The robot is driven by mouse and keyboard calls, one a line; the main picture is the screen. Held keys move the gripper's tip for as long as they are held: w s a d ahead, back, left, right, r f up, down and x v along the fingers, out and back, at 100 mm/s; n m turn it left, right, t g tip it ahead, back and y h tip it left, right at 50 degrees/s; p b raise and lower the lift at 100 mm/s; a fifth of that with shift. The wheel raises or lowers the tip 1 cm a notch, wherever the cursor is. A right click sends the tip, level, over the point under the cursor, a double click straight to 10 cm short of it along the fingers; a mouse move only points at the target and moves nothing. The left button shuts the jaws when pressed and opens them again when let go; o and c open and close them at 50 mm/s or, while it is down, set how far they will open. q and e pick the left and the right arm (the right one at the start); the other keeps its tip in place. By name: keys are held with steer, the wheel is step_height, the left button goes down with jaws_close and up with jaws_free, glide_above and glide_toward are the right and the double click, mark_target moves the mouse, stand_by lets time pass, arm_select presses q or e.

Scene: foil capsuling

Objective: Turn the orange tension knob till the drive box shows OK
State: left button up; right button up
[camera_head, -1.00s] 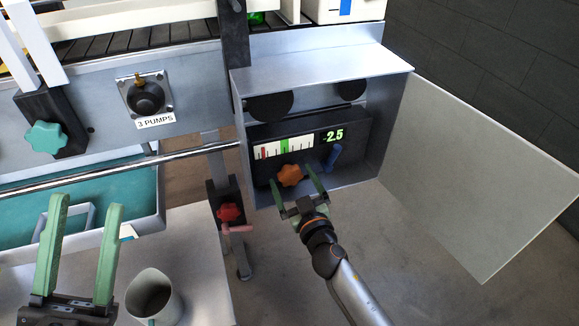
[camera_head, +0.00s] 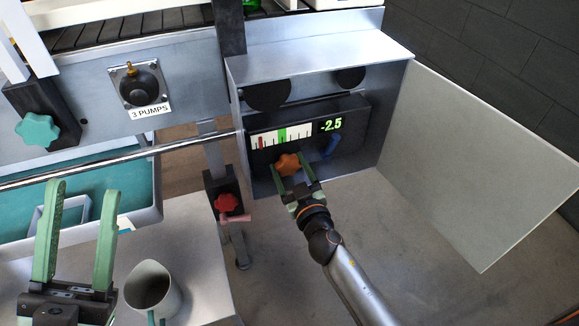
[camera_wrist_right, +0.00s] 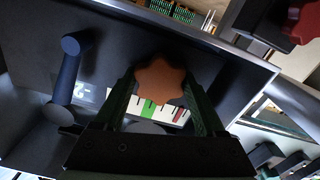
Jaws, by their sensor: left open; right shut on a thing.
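The orange tension knob (camera_head: 287,164) is on the lower front of the drive box (camera_head: 350,112), below its scale. My right gripper (camera_head: 293,178) is shut on the orange knob; in the right wrist view its green fingers lie on either side of the knob (camera_wrist_right: 160,81). The display (camera_head: 331,125) reads -2.5 in green. The scale (camera_head: 300,133) is white with a green band in its middle and a red mark towards its left end. My left gripper (camera_head: 80,200) is open and empty above the table at the lower left.
A blue lever (camera_head: 331,147) sits just right of the knob. The open cabinet door (camera_head: 480,160) stands to the right. A red knob (camera_head: 227,202) is on a post to the left. A grey jug (camera_head: 150,288) stands beside my left gripper.

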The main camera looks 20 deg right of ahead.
steer(key=c, duration=0.4)
steer(key=shift+c, duration=0.2)
steer(key=shift+n, duration=0.3)
steer(key=n, duration=1.9)
stand_by(0.4)
